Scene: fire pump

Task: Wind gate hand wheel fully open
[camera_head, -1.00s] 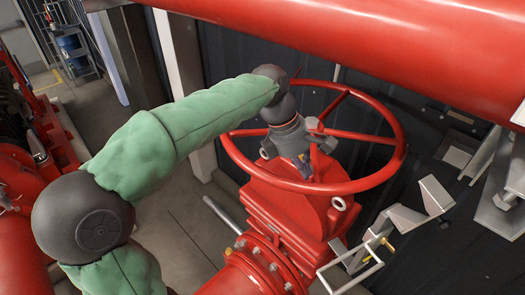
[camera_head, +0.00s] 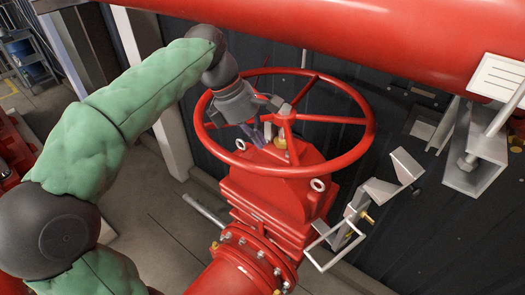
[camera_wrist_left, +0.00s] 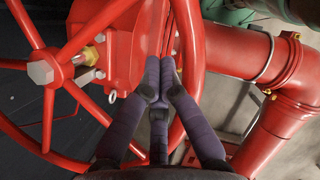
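The red gate hand wheel (camera_head: 368,130) sits flat on top of the red valve body (camera_head: 275,200) in the head view. Its rim (camera_wrist_left: 190,75), spokes and grey hub nut (camera_wrist_left: 41,72) show in the left wrist view. My left gripper (camera_head: 262,138) points down inside the wheel ring, left of the hub. In the wrist view the dark fingers of my left gripper (camera_wrist_left: 160,64) meet at their tips with nothing visible between them. They lie beside the inner side of the rim; whether they touch it, I cannot tell. My right gripper is out of view.
A thick red pipe (camera_head: 350,35) crosses above and behind the wheel. Grey metal brackets (camera_head: 405,167) stand to the right, and a dark ribbed wall (camera_head: 270,60) is behind. A red flanged pipe (camera_head: 225,270) runs below. Open floor (camera_head: 150,235) shows at the left.

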